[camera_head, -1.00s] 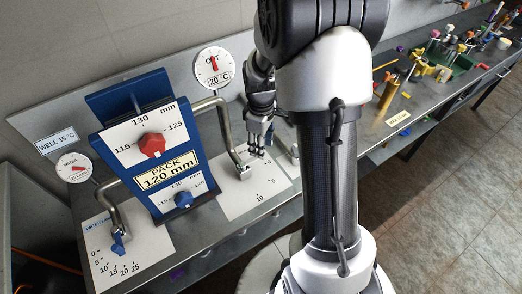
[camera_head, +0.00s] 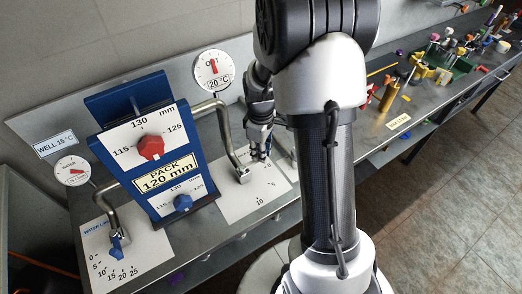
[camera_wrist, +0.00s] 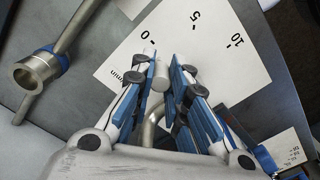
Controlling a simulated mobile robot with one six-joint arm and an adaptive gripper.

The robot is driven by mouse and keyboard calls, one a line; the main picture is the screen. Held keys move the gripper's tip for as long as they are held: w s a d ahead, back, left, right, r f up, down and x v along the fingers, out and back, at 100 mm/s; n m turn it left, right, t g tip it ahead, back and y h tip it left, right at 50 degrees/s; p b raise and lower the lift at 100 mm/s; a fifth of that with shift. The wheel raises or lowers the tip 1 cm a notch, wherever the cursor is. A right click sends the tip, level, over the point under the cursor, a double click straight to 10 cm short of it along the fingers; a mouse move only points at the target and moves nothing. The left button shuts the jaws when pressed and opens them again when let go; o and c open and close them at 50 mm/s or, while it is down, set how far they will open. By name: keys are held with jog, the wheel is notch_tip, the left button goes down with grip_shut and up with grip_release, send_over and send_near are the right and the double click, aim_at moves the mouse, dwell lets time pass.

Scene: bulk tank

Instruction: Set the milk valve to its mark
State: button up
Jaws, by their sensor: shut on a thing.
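The milk valve's white scale plate (camera_head: 258,197) lies on the bench under the right-hand bent pipe (camera_head: 233,150). My gripper (camera_head: 260,156) is low over this plate. In the wrist view my gripper's blue-padded fingers (camera_wrist: 165,75) are shut on a small grey cylindrical piece (camera_wrist: 160,84), taken as the valve's handle, close to the 0 side. A bent metal pipe (camera_wrist: 151,128) runs below it. The fingers hide most of the valve, so its pointer cannot be read.
The blue panel (camera_head: 126,93) with a red knob (camera_head: 151,147), a blue knob (camera_head: 183,202) and a "PACK 120 mm" label stands left. The water valve (camera_head: 117,245) is further left. The OUT dial (camera_head: 213,70) stands behind. Tools crowd the bench at right.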

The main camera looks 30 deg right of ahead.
grip_shut()
dwell(0.3)
jog(key=s+a+m+p, duration=0.2)
jog(key=s+a+m, duration=0.4)
jog(key=m, duration=1.2)
jog(key=shift+s+a+p, duration=0.2)
jog(key=shift+s+p, duration=0.1)
jog(key=shift+s, duration=0.15)
jog(key=o, duration=0.8)
grip_release()
jog(key=shift+c, duration=0.2)
jog(key=shift+r, duration=0.15)
notch_tip(320, 180, up, 12)
